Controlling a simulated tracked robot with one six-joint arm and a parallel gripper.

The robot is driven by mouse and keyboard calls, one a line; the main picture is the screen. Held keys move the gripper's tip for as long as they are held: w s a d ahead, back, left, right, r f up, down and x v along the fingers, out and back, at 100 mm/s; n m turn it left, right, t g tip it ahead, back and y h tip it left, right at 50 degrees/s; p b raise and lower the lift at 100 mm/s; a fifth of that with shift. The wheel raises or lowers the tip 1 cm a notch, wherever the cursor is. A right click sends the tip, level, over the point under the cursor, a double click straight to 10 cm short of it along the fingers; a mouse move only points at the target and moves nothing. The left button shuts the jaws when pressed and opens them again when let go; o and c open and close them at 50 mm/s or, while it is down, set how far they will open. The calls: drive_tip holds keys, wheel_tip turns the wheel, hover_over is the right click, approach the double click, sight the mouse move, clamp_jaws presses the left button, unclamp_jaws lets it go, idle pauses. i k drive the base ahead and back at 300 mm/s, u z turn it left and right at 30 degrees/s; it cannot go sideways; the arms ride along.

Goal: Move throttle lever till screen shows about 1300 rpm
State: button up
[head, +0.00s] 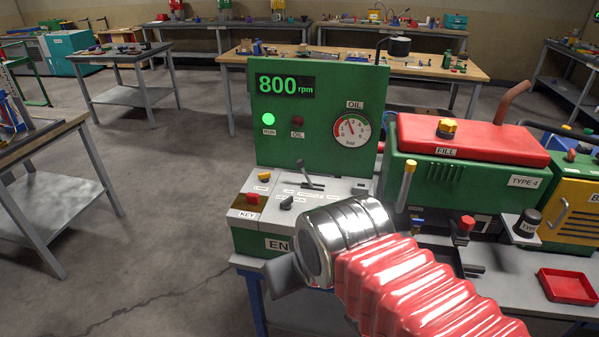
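The screen (285,86) on the green engine panel reads 800 rpm in green digits. The throttle lever (306,174) stands on the grey sloped console below it, with its dark knob leaning up and to the left. Small labels surround its base. My gripper (286,276) is in front of the console, lower and nearer the camera than the lever, and apart from it in the picture. Only a grey finger shows past my shiny wrist. The rest is hidden, so its opening cannot be seen.
The console also has a red key switch (252,197), a yellow knob (265,177) and a black knob (286,202). The green RUN lamp (268,119) is lit. A yellow-tipped upright lever (406,185) and a red-topped engine (470,140) stand right. Open floor lies left.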

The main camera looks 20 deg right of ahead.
sight(300, 163)
drive_tip(key=i, duration=0.95)
